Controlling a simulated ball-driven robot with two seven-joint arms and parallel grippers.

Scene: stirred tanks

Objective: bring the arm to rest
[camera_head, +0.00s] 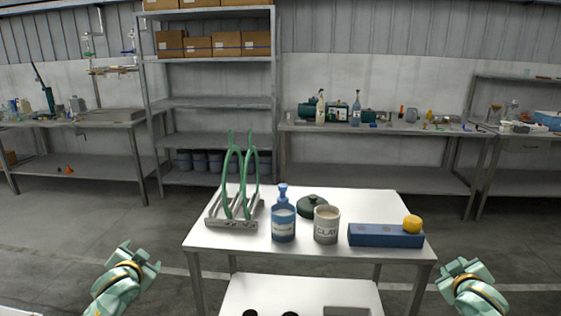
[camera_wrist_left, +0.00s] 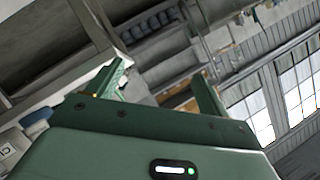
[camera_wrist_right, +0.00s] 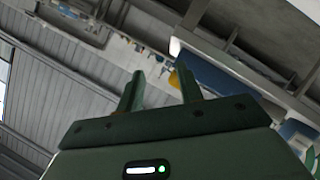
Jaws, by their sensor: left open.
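My left gripper (camera_head: 138,256) is at the left of the white table (camera_head: 330,200), off its edge, with nothing in it. In the left wrist view its two fingers (camera_wrist_left: 160,82) stand wide apart. My right gripper (camera_head: 466,268) is off the table's right edge and also empty. In the right wrist view its two fingers (camera_wrist_right: 160,85) are apart, with a narrower gap. Neither gripper touches anything on the table.
On the table are a rack with green tongs-like loops (camera_head: 238,190), a blue pump bottle (camera_head: 283,222), a CLAY jar (camera_head: 327,225), a dark green lid (camera_head: 311,205) and a blue block (camera_head: 385,236) with a yellow knob (camera_head: 412,224). Shelving (camera_head: 210,100) stands behind.

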